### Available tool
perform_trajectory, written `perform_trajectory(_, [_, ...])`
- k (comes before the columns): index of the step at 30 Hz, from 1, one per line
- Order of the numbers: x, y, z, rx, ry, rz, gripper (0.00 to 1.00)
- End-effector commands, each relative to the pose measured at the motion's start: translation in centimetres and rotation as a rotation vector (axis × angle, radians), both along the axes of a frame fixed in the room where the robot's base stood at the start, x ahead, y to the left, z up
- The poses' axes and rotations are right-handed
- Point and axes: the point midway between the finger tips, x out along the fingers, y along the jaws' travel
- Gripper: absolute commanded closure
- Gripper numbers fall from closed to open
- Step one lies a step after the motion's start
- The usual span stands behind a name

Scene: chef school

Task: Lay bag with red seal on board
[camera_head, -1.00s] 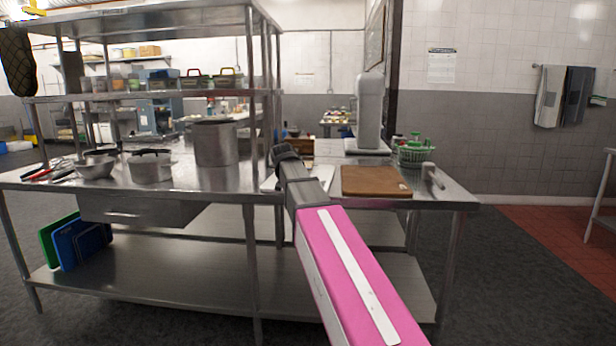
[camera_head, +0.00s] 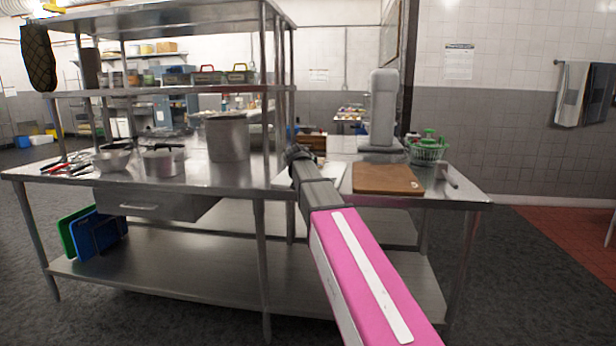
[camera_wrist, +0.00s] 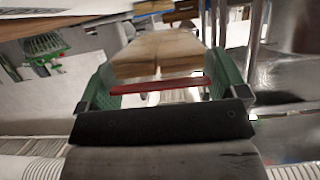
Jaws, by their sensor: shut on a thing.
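My gripper (camera_head: 297,153) reaches over the steel table beside the brown board (camera_head: 388,179), to the board's left. In the wrist view, the green fingers of my gripper (camera_wrist: 162,76) are shut on the bag's red seal (camera_wrist: 160,85), a strip running across between them. Light-brown blocks (camera_wrist: 155,50) show just beyond the seal; I cannot tell whether they are the bag's contents or the board.
A white board (camera_head: 297,178) lies under my gripper. A green basket (camera_head: 428,149), a mallet-like tool (camera_head: 447,173) and a grey appliance (camera_head: 381,112) stand around the brown board. A large pot (camera_head: 227,137) and shelf posts are left.

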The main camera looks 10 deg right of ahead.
Motion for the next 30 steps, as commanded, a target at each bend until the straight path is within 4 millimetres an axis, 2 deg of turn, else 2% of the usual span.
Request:
perform_trajectory(3, [-0.1, -1.3, -0.8, 0.000, 0.000, 0.001, 0.34])
perform_trajectory(6, [-0.1, -1.7, -1.1, -0.001, 0.000, 0.001, 0.34])
perform_trajectory(11, [-0.1, -1.7, -2.2, 0.000, 0.001, 0.001, 0.34])
perform_trajectory(18, [-0.1, -1.7, -4.9, 0.000, 0.001, 0.001, 0.34])
perform_trajectory(29, [-0.1, -1.7, -5.3, 0.000, 0.000, 0.001, 0.34])
perform_trajectory(30, [-0.1, -1.7, -5.2, 0.000, 0.000, 0.001, 0.00])
